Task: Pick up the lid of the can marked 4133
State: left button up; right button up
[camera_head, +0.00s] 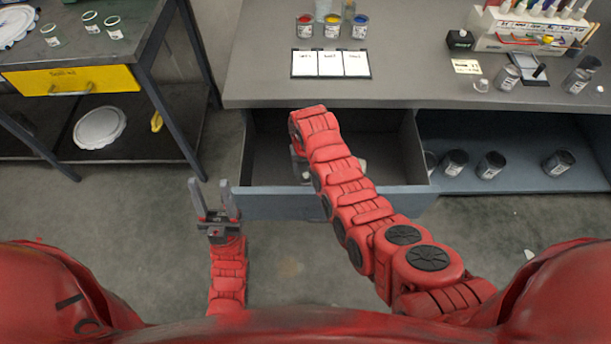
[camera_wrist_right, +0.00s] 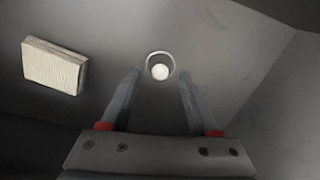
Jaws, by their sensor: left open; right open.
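No marking 4133 is legible in either view, so I cannot tell which can or lid it is. In the right wrist view, a small round object with a pale top (camera_wrist_right: 159,71) stands on the grey floor of the drawer. My right gripper (camera_wrist_right: 160,82) is open, with its fingertips apart on either side of that object in the picture; whether they are level with it I cannot tell. In the head view my right arm reaches into the open drawer (camera_head: 400,203) and hides most of that gripper. My left gripper (camera_head: 210,192) is open and empty, left of the drawer.
A pale ribbed block (camera_wrist_right: 54,66) lies in the drawer. Several grey cans, one here (camera_head: 490,165), stand on the lower shelf. A table with a yellow drawer (camera_head: 70,82) is at left.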

jog(key=shift+f, duration=0.75)
grip_shut()
